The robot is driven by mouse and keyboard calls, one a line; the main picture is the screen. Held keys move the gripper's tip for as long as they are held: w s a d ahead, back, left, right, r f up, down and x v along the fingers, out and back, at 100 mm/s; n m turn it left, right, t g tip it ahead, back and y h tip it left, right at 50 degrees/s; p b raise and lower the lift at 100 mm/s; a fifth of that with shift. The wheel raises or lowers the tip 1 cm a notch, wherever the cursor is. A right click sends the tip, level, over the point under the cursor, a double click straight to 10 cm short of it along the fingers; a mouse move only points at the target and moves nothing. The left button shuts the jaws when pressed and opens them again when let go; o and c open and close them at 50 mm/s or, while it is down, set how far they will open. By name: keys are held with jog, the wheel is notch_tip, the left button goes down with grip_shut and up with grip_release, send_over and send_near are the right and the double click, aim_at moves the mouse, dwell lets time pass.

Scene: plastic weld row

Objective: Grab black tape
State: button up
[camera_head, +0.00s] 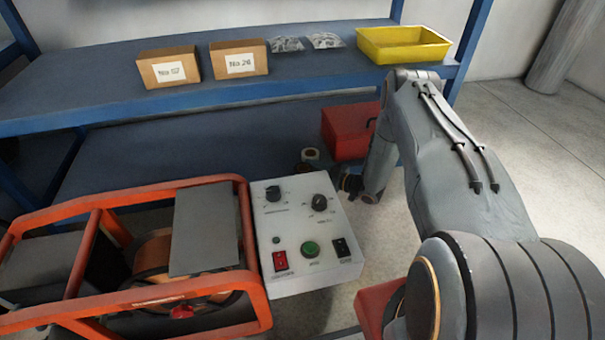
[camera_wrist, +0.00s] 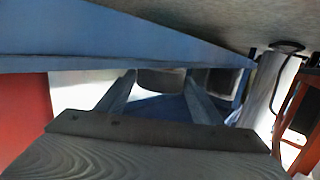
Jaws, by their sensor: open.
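My gripper (camera_wrist: 159,88) is open in the wrist view, with its two fingers spread apart. A dark rounded thing (camera_wrist: 160,79), which looks like the black tape, shows between and beyond the fingertips. It is partly cut off by the blue edge above it, and I cannot tell whether the fingers touch it. A second dark thing (camera_wrist: 215,82) is beside it, past the other finger.
A red toolbox (camera_head: 345,131) stands close behind the rolls. A white control box (camera_head: 301,225) and an orange-framed machine (camera_head: 250,262) are to the left. The blue upper shelf (camera_head: 110,108) holds two cardboard boxes (camera_head: 240,60), plastic bags and a yellow bin (camera_head: 402,55).

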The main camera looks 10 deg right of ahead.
aim_at(295, 167)
jog(key=shift+b+x, duration=1.4)
jog(key=shift+x, duration=1.4)
jog(key=shift+r, duration=0.15)
jog(key=c, duration=0.7)
